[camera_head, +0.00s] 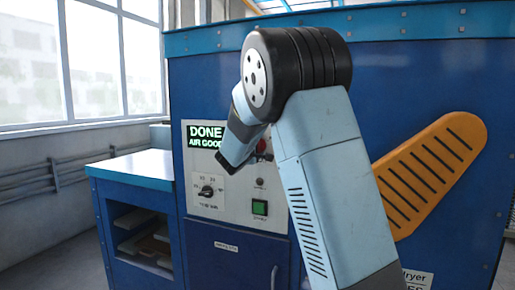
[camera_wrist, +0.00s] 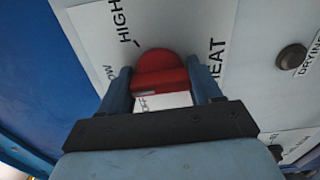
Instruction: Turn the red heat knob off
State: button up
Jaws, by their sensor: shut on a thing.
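The red heat knob (camera_wrist: 158,72) sits on a pale control panel with printed words "HIGH" and "HEAT" around it. My gripper (camera_wrist: 163,86) has one blue-grey finger on each side of the knob and is shut on it. The lower part of the knob's dial label shows between the fingers, partly hidden. In the camera_head view a little of the red knob (camera_head: 263,146) shows beside my arm, which hides much of the panel there.
The panel (camera_head: 236,195) on the blue dryer holds a lit display (camera_head: 209,135) reading "DONE" and "AIR GOOD", a black dial (camera_head: 207,191) and a green button (camera_head: 260,207). A dark round knob (camera_wrist: 291,57) is right of the red one. An orange slotted part (camera_head: 432,172) stands at right.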

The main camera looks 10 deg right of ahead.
jog(key=n, duration=0.5)
jog(key=shift+a+f+n, duration=0.1)
jog(key=shift+f+n, duration=0.15)
jog(key=shift+n, duration=0.15)
jog(key=n, duration=0.5)
jog(key=shift+f+n, duration=0.15)
jog(key=shift+n, duration=0.15)
jog(key=o, duration=0.7)
jog(key=shift+s, duration=0.1)
jog(key=o, duration=0.3)
jog(key=shift+a, duration=0.15)
jog(key=shift+o, duration=0.3)
jog(key=v, duration=1.3)
jog(key=shift+s, duration=0.25)
jog(key=shift+a, duration=0.1)
